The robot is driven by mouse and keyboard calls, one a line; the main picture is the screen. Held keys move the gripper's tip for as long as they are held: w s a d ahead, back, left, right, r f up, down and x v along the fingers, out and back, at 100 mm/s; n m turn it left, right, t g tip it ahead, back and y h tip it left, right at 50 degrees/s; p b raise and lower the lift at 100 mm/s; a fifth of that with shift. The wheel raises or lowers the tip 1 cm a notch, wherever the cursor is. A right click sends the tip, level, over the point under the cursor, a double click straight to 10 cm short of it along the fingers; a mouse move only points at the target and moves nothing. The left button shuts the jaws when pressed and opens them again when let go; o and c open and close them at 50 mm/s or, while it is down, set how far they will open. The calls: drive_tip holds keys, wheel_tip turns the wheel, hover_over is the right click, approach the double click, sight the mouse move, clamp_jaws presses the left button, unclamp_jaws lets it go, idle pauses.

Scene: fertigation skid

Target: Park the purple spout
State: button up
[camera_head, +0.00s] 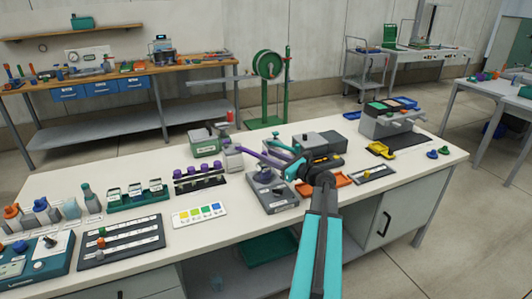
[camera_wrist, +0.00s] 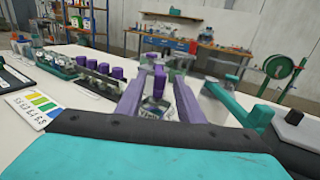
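In the wrist view a purple upright part, apparently of the spout (camera_wrist: 158,80), stands between my two fingers. The wrist hides part of the unit's far side.
A teal bar (camera_head: 283,146) lies just beyond the spout and shows right of my fingers in the wrist view (camera_wrist: 262,114). A rack of purple-capped bottles (camera_head: 199,176) stands left, an orange tray (camera_head: 337,180) right. A colour card (camera_head: 199,214) lies on the clear bench front.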

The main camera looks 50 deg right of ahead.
sight(265, 152)
drive_tip(key=shift+w+a, duration=0.1)
drive_tip(key=shift+w, duration=1.5)
clamp_jaws()
drive_tip(key=shift+d+r, duration=0.1)
drive_tip(key=shift+d, duration=0.35)
drive_tip(key=shift+a, duration=0.25)
drive_tip(key=shift+s+h, duration=0.15)
drive_tip(key=shift+h, duration=0.15)
